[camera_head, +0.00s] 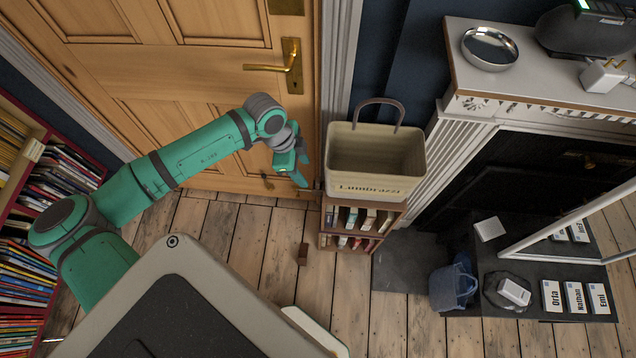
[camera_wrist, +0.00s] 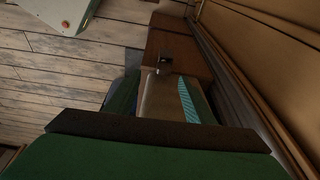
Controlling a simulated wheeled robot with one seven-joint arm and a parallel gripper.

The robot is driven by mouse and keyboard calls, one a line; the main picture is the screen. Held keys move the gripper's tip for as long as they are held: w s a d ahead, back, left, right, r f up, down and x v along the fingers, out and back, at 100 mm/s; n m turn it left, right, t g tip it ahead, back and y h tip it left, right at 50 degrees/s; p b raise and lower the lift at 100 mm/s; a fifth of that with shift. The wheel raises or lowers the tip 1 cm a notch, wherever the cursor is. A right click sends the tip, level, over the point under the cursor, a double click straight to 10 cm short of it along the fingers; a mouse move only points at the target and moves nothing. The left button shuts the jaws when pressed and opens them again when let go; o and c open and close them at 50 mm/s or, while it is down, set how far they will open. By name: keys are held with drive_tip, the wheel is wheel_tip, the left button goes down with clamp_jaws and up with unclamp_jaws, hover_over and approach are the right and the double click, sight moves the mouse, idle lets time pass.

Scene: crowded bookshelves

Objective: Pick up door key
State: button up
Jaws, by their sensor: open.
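I cannot make out a door key for certain in either view. A small brownish thing (camera_head: 267,182) shows low against the wooden door, just left of my gripper; it is too small to identify. My gripper (camera_head: 302,170) is open in front of the door's lower right part, pointing down, left of the beige basket. The brass door handle with its keyhole plate (camera_head: 291,66) is above it. In the wrist view a small dark thing (camera_wrist: 165,66) shows against a brown surface; I cannot tell what it is. No held object is visible.
The beige basket (camera_head: 376,185) stands on a small bookcase (camera_head: 336,243) close to my gripper's right. A small brown block (camera_head: 303,254) is on the floor. A fireplace mantel (camera_head: 470,80) is at the right, packed bookshelves (camera_head: 40,190) at the left. Bare floorboards lie between.

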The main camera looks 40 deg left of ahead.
drive_tip(key=w+d+r, duration=0.1)
hover_over(317, 180)
drive_tip(key=s, duration=0.1)
wheel_tip(317, 180, down, 5)
drive_tip(key=shift+m+h, duration=0.3)
drive_tip(key=shift+w+a+f, duration=0.1)
drive_tip(key=shift+w+f, duration=0.1)
drive_tip(key=shift+f, duration=1.1)
drive_tip(key=shift+w+f, duration=0.15)
drive_tip(key=shift+f, duration=1.1)
drive_tip(key=c, duration=1.1)
